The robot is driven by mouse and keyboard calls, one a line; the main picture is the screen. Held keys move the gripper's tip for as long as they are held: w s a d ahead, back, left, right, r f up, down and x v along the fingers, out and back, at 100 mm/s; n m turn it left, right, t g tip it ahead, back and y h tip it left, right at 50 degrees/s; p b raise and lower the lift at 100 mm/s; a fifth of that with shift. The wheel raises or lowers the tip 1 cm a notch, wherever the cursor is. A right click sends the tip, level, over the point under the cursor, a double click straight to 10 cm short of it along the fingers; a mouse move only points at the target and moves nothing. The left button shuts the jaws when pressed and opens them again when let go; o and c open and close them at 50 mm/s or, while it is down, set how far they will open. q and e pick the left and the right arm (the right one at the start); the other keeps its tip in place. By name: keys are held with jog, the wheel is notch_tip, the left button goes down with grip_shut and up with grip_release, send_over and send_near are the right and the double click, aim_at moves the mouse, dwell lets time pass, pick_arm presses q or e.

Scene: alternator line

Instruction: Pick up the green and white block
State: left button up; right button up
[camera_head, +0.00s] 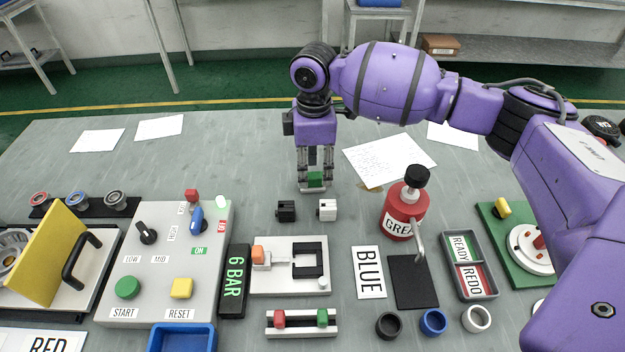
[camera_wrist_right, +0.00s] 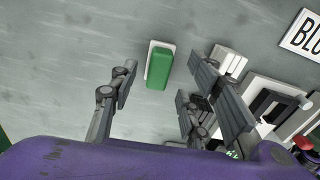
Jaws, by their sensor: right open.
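The green and white block (camera_head: 316,179) is on the grey table, partly hidden behind my right gripper's fingers in the head view. In the right wrist view the block (camera_wrist_right: 158,66) shows a long green top with a white edge along its left and upper sides. My right gripper (camera_head: 314,184) points down over the block with its fingers apart. In the right wrist view the gripper's fingers (camera_wrist_right: 162,78) stand on either side of the block, with gaps between. It is not clear how far above the table the fingertips are. My left gripper is not in view.
A black block (camera_head: 286,210) and a white block (camera_head: 327,209) lie just in front of the gripper. A red grease can (camera_head: 402,214) stands to the right. A sheet of paper (camera_head: 388,163) lies behind it.

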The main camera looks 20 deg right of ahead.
aim_at(312, 174)
notch_tip(312, 174, down, 3)
jog(key=shift+a+f, duration=0.1)
jog(key=shift+f, duration=0.05)
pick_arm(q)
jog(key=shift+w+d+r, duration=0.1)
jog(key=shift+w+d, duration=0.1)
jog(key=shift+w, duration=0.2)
pick_arm(e)
jog(key=shift+c, duration=0.4)
jog(key=shift+w, duration=0.1)
grip_shut()
jog(key=shift+r, duration=0.2)
